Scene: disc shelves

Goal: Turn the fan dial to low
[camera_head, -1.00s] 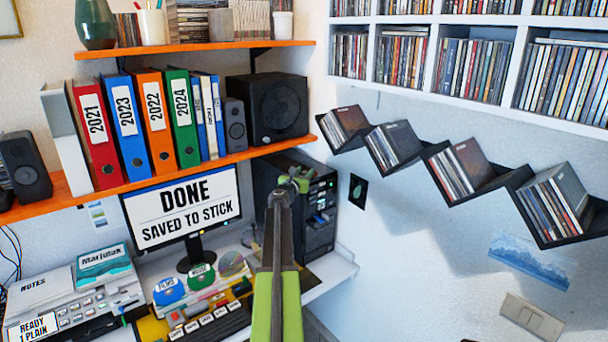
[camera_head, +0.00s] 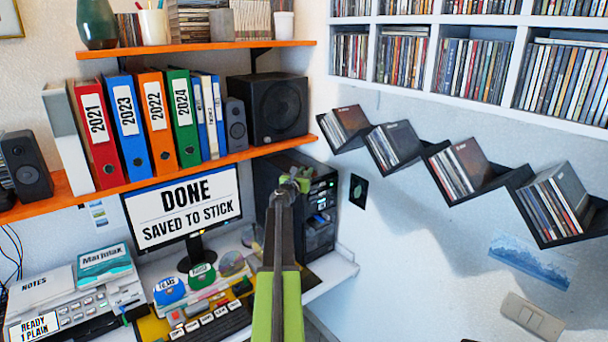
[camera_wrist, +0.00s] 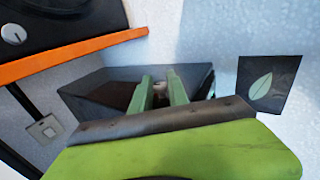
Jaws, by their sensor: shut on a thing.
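The black computer tower (camera_head: 283,172) stands under the orange shelf, to the right of the monitor. My gripper (camera_head: 302,180) is at the upper part of the tower's front. The dial's setting and markings cannot be read. The tower (camera_wrist: 90,78) shows dark behind the fingers.
The orange shelf (camera_head: 240,154) with binders and a black speaker (camera_head: 266,108) is just above the tower. The monitor (camera_head: 183,209) stands to the left. A dark leaf card (camera_head: 358,189) is on the wall to the right. A zigzag disc shelf (camera_head: 480,182) juts out farther right.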

